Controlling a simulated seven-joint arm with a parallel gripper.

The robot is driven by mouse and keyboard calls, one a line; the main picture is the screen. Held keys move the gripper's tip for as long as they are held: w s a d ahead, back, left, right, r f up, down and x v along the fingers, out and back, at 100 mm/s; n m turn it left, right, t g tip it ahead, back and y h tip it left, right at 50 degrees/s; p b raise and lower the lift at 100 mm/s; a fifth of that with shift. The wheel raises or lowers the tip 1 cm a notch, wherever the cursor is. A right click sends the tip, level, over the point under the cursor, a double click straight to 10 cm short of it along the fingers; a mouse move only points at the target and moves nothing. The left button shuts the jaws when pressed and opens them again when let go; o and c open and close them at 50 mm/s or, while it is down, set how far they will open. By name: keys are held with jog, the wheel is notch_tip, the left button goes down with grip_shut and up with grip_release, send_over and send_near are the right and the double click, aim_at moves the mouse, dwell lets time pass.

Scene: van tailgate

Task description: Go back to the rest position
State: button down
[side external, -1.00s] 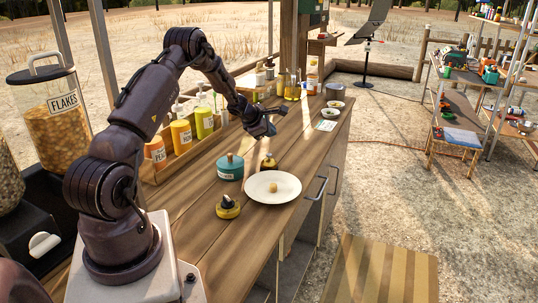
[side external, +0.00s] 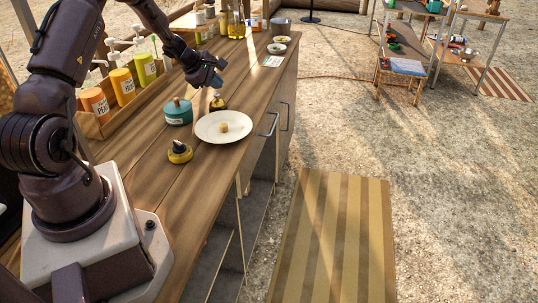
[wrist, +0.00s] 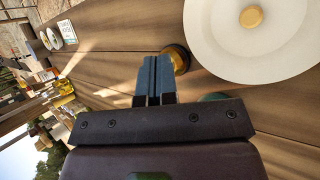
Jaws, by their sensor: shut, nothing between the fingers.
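My gripper (side external: 216,82) hangs above the wooden counter, just beyond the plate in the side view, with no object held. In the wrist view its two blue-grey fingers (wrist: 154,78) are together with nothing between them. A white plate (side external: 208,133) lies on the counter with a small round tan piece (side external: 223,128) on it. The plate also shows at the upper right of the wrist view (wrist: 210,38), clear of the fingers. A small amber jar (side external: 217,103) stands near the plate, below my gripper; in the wrist view it shows beside the fingertips (wrist: 178,58).
A teal lidded pot (side external: 178,112) and a yellow-and-black jar (side external: 180,153) stand left of the plate. Pump bottles (side external: 121,82) stand in a wooden rack along the counter's left side. A striped mat (side external: 335,240) covers ground to the right.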

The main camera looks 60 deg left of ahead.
jog(key=s+d+r+m+g+h, duration=0.1)
jog(key=d+r+m, duration=0.3)
jog(key=d, duration=0.2)
jog(key=d+r+m+g+h, duration=0.1)
jog(key=d+r+m, duration=0.3)
jog(key=d, duration=0.2)
jog(key=s+d+r+m, duration=0.8)
jog(key=s+d+m, duration=0.1)
jog(key=d, duration=0.3)
jog(key=s+d+r+m+y, duration=0.1)
jog(key=s+d+r+m, duration=0.7)
jog(key=d, duration=0.4)
jog(key=shift+s+d+m, duration=0.35)
jog(key=shift+s+m, duration=0.15)
jog(key=shift+s, duration=0.75)
